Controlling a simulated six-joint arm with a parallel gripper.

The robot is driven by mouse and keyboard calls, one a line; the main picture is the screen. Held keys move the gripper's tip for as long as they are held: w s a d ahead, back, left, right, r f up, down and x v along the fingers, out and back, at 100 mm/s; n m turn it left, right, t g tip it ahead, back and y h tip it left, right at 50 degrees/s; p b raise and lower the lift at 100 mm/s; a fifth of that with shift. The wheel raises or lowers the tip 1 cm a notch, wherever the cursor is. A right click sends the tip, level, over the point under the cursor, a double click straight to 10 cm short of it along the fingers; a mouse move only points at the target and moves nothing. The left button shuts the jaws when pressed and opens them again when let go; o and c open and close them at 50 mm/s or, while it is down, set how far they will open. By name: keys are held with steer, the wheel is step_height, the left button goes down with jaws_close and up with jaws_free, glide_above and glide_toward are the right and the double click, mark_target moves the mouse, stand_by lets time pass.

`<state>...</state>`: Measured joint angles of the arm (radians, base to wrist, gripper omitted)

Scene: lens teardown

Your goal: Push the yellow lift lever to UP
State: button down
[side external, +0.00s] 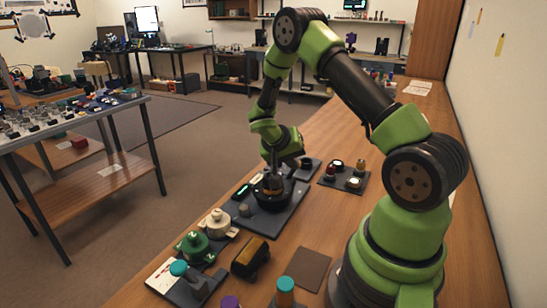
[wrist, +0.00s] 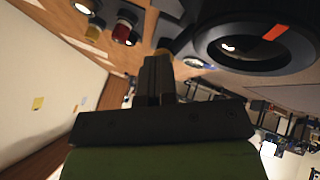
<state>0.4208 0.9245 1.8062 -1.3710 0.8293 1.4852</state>
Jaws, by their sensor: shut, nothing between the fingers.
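My gripper (side external: 271,178) points down over the dark device plate (side external: 268,222) in the side view, close to a black round housing with a brown-orange part (side external: 272,187). In the wrist view my gripper's fingers (wrist: 160,62) are shut together with nothing between them. A small yellow-brown piece (wrist: 163,51), possibly the lift lever, shows just past the fingertips; I cannot tell whether they touch. The black ring (wrist: 222,46) with an orange mark (wrist: 275,32) is to the right of the fingers. The lever's full shape and its UP marking cannot be made out.
A button panel (side external: 331,183) stands right of the device, with a red button (wrist: 122,32) visible in the wrist view.

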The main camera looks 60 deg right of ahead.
steer(key=shift+w, duration=0.1)
steer(key=shift+w+f, duration=0.4)
steer(key=shift+w, duration=0.2)
steer(key=shift+w+a+r, duration=0.1)
steer(key=shift+w+r, duration=0.1)
steer(key=shift+w, duration=0.1)
steer(key=shift+w+a+r, duration=0.9)
steer(key=shift+w+a, duration=0.05)
steer(key=s+a+r, duration=0.3)
steer(key=a+r, duration=0.3)
steer(key=r, duration=0.2)
steer(key=w+f, duration=0.2)
steer(key=w, duration=0.5)
steer(key=x, duration=1)
steer(key=shift+s+d+f, duration=0.1)
steer(key=shift+d, duration=0.15)
steer(key=shift+s+d, duration=0.65)
steer(key=shift+s, duration=0.35)
steer(key=shift+s+d, duration=0.3)
steer(key=shift+s, duration=0.2)
